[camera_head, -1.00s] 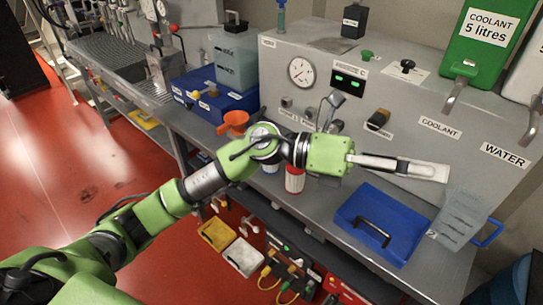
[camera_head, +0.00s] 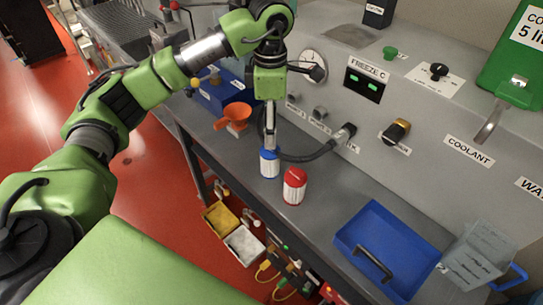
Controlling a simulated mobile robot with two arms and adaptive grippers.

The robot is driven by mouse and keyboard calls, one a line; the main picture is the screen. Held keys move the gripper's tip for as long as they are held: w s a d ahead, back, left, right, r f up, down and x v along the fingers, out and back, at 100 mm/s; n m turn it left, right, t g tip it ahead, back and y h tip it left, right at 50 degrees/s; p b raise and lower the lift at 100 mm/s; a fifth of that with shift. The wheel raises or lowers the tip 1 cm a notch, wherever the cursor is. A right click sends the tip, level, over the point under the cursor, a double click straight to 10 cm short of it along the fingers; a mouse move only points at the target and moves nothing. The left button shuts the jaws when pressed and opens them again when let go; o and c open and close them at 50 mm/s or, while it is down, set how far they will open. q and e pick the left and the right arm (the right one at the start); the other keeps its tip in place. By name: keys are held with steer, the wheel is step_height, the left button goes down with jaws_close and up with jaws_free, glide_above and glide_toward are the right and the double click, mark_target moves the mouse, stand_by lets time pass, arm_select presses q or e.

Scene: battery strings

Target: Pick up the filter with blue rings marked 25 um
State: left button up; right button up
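A white filter with blue rings (camera_head: 269,164) stands upright on the grey bench. A white filter with red rings (camera_head: 294,187) stands just to its right and nearer the bench's front edge. The "25 um" marking is too small to read. My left gripper (camera_head: 268,146) points straight down, with its fingertips at the top of the blue-ringed filter. I see the fingers nearly edge-on, so I cannot tell whether they are open or touching the filter. My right gripper is not in view.
A blue tray with a black handle (camera_head: 402,229) and a clear jug (camera_head: 475,252) stand to the right. The bench between red filter and tray is clear.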

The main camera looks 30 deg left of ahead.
mark_target(270, 151)
arm_select(q)
step_height(270, 151, down, 3)
steer(key=shift+f, duration=0.1)
step_height(270, 151, down, 3)
steer(key=shift+w+a+f+p, duration=0.1)
steer(key=shift+w+p, duration=0.05)
steer(key=shift+p, duration=0.95)
step_height(270, 151, down, 3)
steer(key=shift+a+f+p, duration=0.1)
steer(key=shift+p, duration=0.45)
steer(key=shift+w+f, duration=0.1)
steer(key=shift+f, duration=0.05)
steer(key=c, duration=1.6)
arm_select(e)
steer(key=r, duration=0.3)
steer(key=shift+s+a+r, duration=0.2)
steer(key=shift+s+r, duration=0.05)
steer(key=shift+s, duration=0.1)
